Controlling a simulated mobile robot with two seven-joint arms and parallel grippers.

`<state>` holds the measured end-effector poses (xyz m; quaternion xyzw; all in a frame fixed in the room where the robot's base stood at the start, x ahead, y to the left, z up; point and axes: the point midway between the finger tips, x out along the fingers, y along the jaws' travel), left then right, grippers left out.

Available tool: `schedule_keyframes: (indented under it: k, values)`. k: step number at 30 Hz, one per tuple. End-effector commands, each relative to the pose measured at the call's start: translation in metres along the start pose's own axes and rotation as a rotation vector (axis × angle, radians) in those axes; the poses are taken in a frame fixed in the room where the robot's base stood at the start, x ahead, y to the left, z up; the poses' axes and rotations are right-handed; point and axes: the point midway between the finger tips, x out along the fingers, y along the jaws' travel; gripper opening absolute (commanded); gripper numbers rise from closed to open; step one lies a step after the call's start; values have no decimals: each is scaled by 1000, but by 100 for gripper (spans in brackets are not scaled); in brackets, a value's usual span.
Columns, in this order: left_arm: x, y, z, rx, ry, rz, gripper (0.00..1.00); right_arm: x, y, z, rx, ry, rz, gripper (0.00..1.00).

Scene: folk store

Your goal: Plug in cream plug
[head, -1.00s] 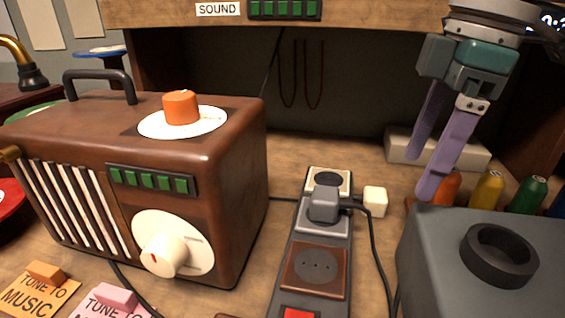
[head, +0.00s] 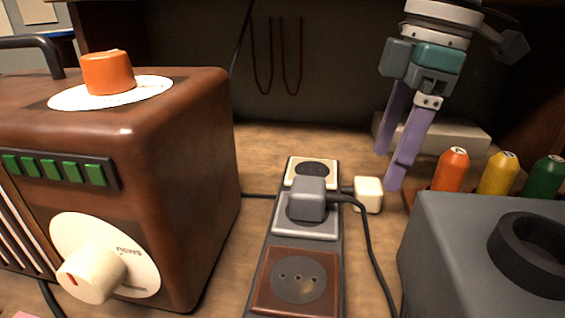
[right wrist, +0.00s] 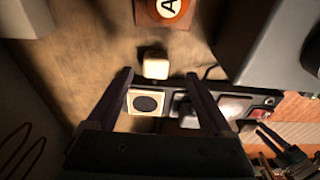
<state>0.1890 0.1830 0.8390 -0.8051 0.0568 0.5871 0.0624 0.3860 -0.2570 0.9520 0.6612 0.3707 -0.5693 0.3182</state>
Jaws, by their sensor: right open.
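The cream plug (head: 367,194) is a small cream block on the wooden bench, just right of the power strip (head: 256,270). It also shows in the right wrist view (right wrist: 155,64), beyond my fingertips and between their lines. The strip's far cream socket (head: 312,172) is empty; it also shows in the right wrist view (right wrist: 147,103). A grey plug (head: 308,199) with a black cable sits in the grey socket. The brown socket (head: 297,281) is empty. My right gripper (head: 388,166) is open and empty, pointing down above the bench, behind and right of the cream plug. My left gripper is out of view.
A brown wooden radio (head: 190,190) stands left of the strip. A grey box (head: 455,235) with a black ring is at the right. Orange, yellow and green bobbins (head: 497,174) stand behind it. A pale block (head: 455,137) lies behind the gripper.

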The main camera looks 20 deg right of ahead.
Motion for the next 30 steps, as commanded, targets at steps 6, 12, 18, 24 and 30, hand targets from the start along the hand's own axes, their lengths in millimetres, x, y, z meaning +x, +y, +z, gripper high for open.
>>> schedule_keyframes:
  k: [6,12,18,24,30]
  values:
    - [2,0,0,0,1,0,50,8,0,0,0,0,1,85]
    - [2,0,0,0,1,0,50,9,0,-1,0,0,0,85]
    - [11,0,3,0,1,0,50,37,4,-8,0,0,-2,85]
    - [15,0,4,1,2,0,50,58,5,-8,-1,-1,0,85]
    - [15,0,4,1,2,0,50,60,5,-8,-1,0,2,85]
